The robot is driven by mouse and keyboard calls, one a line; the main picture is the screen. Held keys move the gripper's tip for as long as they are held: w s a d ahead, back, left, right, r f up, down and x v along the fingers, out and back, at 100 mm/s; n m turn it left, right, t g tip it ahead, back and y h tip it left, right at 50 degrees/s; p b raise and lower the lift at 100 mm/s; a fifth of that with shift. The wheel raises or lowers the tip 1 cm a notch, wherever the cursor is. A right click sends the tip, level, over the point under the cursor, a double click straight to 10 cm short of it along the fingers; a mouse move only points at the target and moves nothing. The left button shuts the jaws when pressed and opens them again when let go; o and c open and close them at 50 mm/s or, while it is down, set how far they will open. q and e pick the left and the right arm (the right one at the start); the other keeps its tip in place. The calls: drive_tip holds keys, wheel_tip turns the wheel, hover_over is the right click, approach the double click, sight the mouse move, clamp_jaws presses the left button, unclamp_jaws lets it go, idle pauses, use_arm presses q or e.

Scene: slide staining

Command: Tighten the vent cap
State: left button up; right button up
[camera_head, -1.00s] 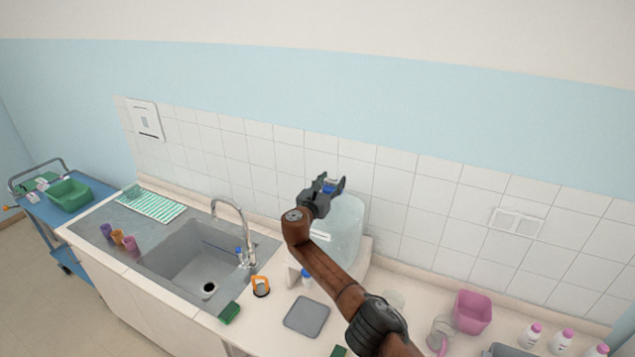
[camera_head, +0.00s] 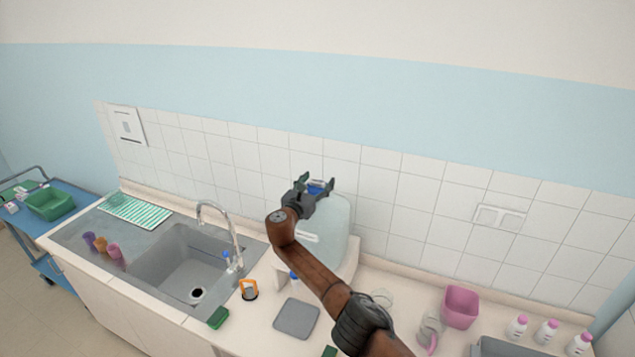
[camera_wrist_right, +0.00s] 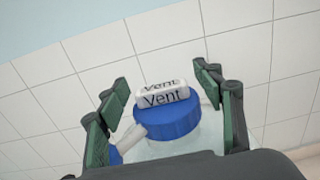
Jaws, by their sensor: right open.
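The vent cap (camera_wrist_right: 168,118) is blue with ribbed sides and a white tag reading "Vent" (camera_wrist_right: 163,95). It sits on top of a large translucent container (camera_head: 332,228) on the counter by the wall. In the head view the cap (camera_head: 315,188) shows as a bit of blue between the fingers. My right gripper (camera_head: 317,183) is open over the container's top. In the right wrist view its fingers (camera_wrist_right: 163,110) stand on both sides of the cap, with gaps, apart from it. A white spout-like piece beside the cap is partly hidden. My left gripper is not in view.
A sink (camera_head: 180,265) with a tap (camera_head: 222,230) lies left of the container. A grey mat (camera_head: 297,318), an orange-handled item (camera_head: 249,290) and a green sponge (camera_head: 218,318) lie in front. A pink bin (camera_head: 460,306) and white bottles (camera_head: 546,331) stand right.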

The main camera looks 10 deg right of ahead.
drive_tip(key=shift+s+a+f, duration=0.15)
drive_tip(key=shift+a, duration=0.05)
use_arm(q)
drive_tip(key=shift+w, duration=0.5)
use_arm(e)
drive_tip(key=v, duration=1.1)
drive_tip(key=shift+s, duration=0.25)
